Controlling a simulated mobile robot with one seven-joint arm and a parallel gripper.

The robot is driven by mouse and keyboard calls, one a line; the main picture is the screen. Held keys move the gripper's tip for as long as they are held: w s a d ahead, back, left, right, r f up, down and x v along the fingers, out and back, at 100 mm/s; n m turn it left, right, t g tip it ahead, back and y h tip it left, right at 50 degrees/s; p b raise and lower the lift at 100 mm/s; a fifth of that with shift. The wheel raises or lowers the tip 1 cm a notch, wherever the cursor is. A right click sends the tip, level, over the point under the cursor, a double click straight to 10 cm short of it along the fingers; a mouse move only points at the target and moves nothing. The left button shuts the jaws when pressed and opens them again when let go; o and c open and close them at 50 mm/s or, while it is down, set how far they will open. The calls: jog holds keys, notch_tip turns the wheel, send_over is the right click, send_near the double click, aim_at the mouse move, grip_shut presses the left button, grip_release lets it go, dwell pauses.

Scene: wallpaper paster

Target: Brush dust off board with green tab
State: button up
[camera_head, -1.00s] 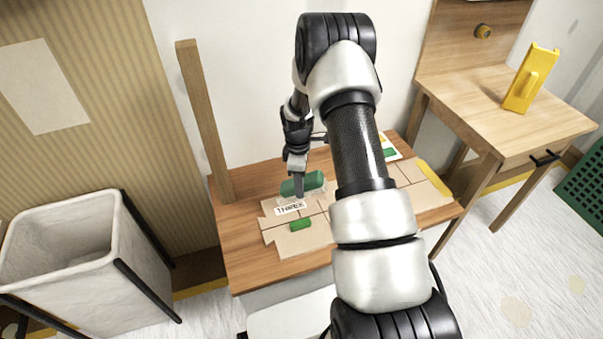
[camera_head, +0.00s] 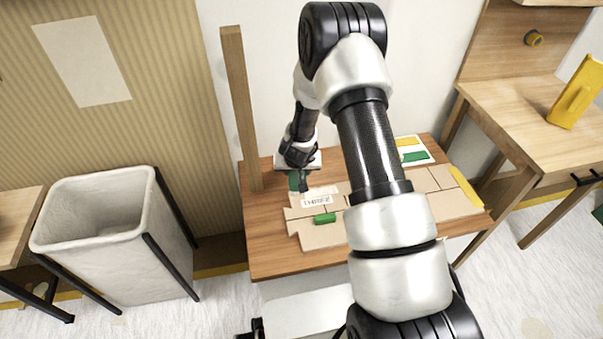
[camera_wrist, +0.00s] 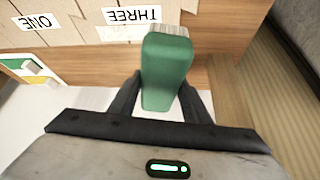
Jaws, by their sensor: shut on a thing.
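My gripper (camera_head: 301,186) is shut on a green brush (camera_wrist: 166,65). The brush's pale bristles (camera_wrist: 168,29) point away from me, beside the THREE label, in the wrist view. In the head view the brush (camera_head: 294,181) is partly hidden by my gripper, at the back left of the boards. The beige board (camera_head: 306,233) with the green tab (camera_head: 324,218) lies on the wooden table, near the white THREE label (camera_head: 316,201). The label also shows upside down in the wrist view (camera_wrist: 132,14). I cannot tell whether the bristles touch a board.
A wooden post (camera_head: 241,110) rises at the table's back left. A card with yellow and green patches (camera_head: 412,150) lies at the back right. A pale bin (camera_head: 110,240) stands left of the table (camera_head: 265,255). A second table (camera_head: 510,110) is at right.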

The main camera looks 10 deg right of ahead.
jog(key=shift+r, duration=0.15)
notch_tip(320, 180, down, 7)
jog(key=b, duration=0.5)
jog(key=shift+s+r+b, duration=0.1)
jog(key=shift+r+b, duration=0.1)
jog(key=shift+b, duration=0.1)
